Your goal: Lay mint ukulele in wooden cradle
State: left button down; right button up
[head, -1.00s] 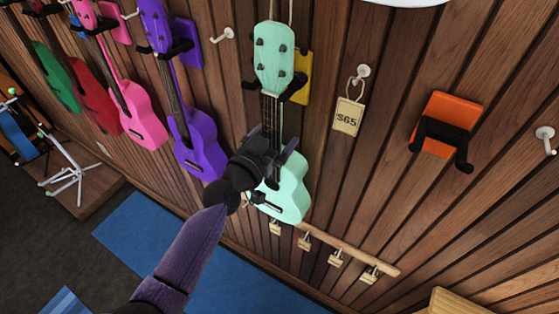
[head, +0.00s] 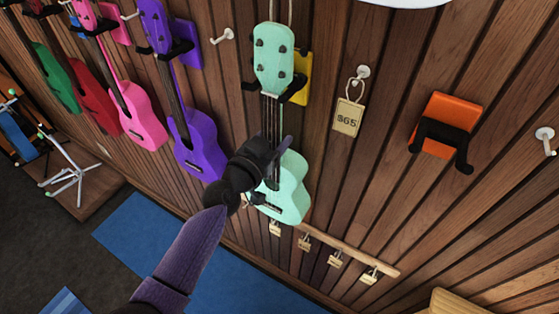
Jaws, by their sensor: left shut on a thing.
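The mint ukulele (head: 289,192) hangs upright on the wooden slat wall, its headstock (head: 273,57) in a black hook on a yellow plate (head: 302,78). My left gripper (head: 273,152) is shut on the ukulele around where the neck meets the body. The gripper hides part of the neck and upper body. A pale wooden edge (head: 462,303) shows at the bottom right; I cannot tell whether it is the cradle. My right gripper is not in view.
A purple ukulele (head: 197,145) and a pink one (head: 138,115) hang to the left. A $65 tag (head: 347,117) and an empty orange hanger (head: 446,122) are to the right. A white stand (head: 72,172) is at far left.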

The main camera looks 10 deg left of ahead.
aim_at(270, 133)
pick_arm(q)
jog(key=shift+r, duration=0.1)
dwell(0.3)
notch_tip(270, 133, up, 3)
jog(key=p, duration=0.2)
jog(key=shift+p, duration=0.35)
jog(key=shift+f, duration=0.2)
jog(key=shift+s, duration=0.1)
jog(key=shift+p+v, duration=0.45)
jog(key=shift+v, duration=1.95)
jog(key=shift+s+a, duration=0.1)
